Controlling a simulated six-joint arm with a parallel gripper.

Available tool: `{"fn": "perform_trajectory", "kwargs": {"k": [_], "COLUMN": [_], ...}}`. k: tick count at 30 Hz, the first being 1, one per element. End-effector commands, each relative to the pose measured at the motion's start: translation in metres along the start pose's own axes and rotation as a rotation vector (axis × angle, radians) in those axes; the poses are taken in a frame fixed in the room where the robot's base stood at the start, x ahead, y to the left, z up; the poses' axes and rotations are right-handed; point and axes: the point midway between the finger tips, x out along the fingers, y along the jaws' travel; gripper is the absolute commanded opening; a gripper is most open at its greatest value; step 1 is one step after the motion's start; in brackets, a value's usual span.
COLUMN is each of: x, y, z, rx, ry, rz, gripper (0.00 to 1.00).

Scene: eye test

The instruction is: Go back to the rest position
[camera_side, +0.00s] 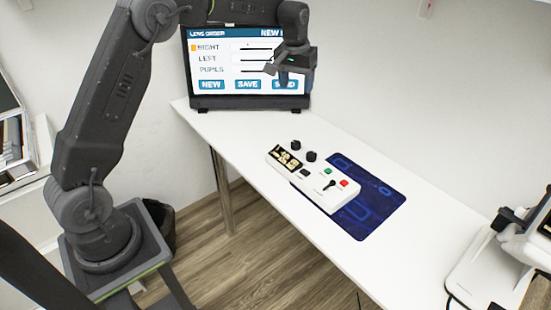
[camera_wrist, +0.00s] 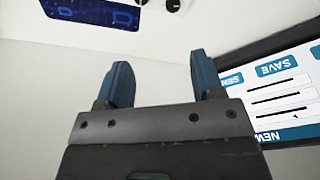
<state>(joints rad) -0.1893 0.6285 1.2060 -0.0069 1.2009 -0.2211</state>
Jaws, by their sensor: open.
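My gripper (camera_side: 290,76) is in the air in front of the screen (camera_side: 215,72) at the back of the table. In the wrist view my gripper (camera_wrist: 163,80) shows two blue fingers spread apart with nothing between them. The screen also shows at the right of the wrist view (camera_wrist: 290,95). It reads "LENS ORDER" with right, left and pupils rows and NEW, SAVE and SEND buttons, partly hidden by my gripper in the side view.
A white control box (camera_side: 345,199) with black knobs, a green and a red button lies partly on a dark blue mat (camera_side: 385,205) on the white table (camera_side: 270,185). A white device (camera_side: 490,262) stands at the right.

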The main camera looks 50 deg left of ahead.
Motion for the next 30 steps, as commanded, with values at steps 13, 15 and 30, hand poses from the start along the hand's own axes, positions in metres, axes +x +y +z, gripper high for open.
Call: {"fn": "perform_trajectory", "kwargs": {"k": [13, 15, 30], "x": [-0.117, -0.123, -0.099], "y": [0.0, -0.004, -0.039], "z": [0.162, 0.191, 0.34], "rx": [0.2, 0.23, 0.396], "ry": [0.186, 0.214, 0.372], "rz": [0.047, 0.054, 0.092], "gripper": [0.61, 0.61, 0.61]}}
